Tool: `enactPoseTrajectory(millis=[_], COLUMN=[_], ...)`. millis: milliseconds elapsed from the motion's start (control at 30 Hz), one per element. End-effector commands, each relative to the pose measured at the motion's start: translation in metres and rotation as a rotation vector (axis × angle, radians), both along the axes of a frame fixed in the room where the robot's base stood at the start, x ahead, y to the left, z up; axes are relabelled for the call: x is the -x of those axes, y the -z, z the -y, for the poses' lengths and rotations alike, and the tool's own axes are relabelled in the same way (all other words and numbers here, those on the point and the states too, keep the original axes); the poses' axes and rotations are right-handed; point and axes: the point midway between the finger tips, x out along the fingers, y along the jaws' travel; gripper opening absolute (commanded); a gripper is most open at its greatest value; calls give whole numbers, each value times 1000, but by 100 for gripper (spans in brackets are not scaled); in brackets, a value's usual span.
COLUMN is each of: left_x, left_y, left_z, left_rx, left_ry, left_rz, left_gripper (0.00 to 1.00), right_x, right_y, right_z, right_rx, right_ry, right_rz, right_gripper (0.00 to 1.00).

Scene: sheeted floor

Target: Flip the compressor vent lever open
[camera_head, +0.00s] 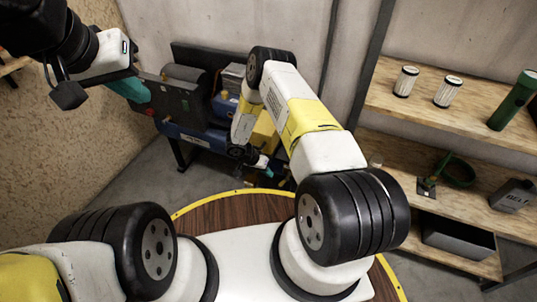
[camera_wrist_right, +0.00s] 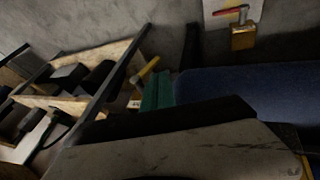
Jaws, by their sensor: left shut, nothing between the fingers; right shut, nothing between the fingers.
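The compressor (camera_head: 200,130), with a dark panel and blue body, stands at the back wall, partly covered by my right arm. A yellow handle (camera_wrist_right: 148,71) shows just beyond the green fingertip in the right wrist view; I cannot tell if it is the vent lever. My left gripper (camera_head: 132,90), with teal fingers, is shut and empty in front of the panel's left side; contact cannot be told. My right gripper (camera_head: 262,163) is shut and empty low at the compressor's right front. Its green fingertip (camera_wrist_right: 158,90) lies beside the blue tank (camera_wrist_right: 240,92). The lever is not clearly seen in the head view.
A wooden shelf (camera_head: 450,120) on the right holds two white filters (camera_head: 405,81), a green cylinder (camera_head: 513,100), a green coil (camera_head: 458,170), a dark container (camera_head: 512,195) and a grey bin (camera_head: 455,240). A chipboard wall (camera_head: 60,160) bounds the left.

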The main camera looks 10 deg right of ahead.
Motion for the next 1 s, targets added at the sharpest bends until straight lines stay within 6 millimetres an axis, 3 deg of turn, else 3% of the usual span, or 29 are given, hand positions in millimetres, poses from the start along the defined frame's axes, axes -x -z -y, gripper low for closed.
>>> enactPoseTrajectory(millis=[100, 333, 867, 1000], left_x=[0, 0, 0, 0], left_y=[0, 0, 0, 0], left_z=[0, 0, 0, 0], left_rx=[0, 0, 0, 0], left_ry=[0, 0, 0, 0], left_rz=[0, 0, 0, 0], left_gripper=[0, 0, 0, 0], right_x=[-1, -3, -4, 1], right_y=[23, 51, 60, 75], right_z=[13, 28, 33, 39], right_rx=[0, -1, -1, -1], right_ry=[1, 0, 0, 1], right_rz=[-1, -1, -1, -3], right_gripper=[0, 0, 0, 0])
